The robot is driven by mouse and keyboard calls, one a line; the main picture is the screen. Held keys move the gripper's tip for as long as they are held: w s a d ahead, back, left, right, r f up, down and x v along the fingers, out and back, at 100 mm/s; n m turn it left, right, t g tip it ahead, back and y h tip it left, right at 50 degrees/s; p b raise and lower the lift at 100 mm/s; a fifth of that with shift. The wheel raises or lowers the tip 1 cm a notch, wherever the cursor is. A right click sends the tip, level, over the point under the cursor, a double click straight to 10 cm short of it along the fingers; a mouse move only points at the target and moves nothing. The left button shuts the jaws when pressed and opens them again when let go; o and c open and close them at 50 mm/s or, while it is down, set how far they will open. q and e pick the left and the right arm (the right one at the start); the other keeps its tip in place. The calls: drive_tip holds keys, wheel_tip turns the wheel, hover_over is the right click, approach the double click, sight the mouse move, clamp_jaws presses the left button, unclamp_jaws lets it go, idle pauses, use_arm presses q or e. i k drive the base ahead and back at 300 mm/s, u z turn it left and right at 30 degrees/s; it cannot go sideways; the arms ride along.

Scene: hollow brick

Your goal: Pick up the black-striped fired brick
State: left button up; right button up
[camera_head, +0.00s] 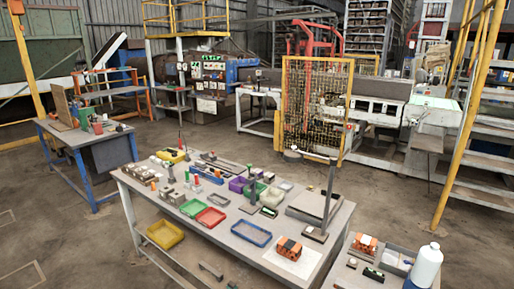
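An orange fired brick with a dark band (288,248) lies on a white sheet (306,262) at the front right end of the long grey table (190,230). A second orange brick (365,243) sits on the smaller table at the lower right; its markings are too small to tell clearly. Neither of my grippers is in view, and nothing is seen touching either brick.
A blue-rimmed tray (251,234), a red tray (210,217) and a stand with an upright post (328,200) are near the banded brick. Open floor (70,255) lies left of the long table.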

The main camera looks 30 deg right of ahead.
sight(288, 248)
drive_tip(key=z, duration=1.2)
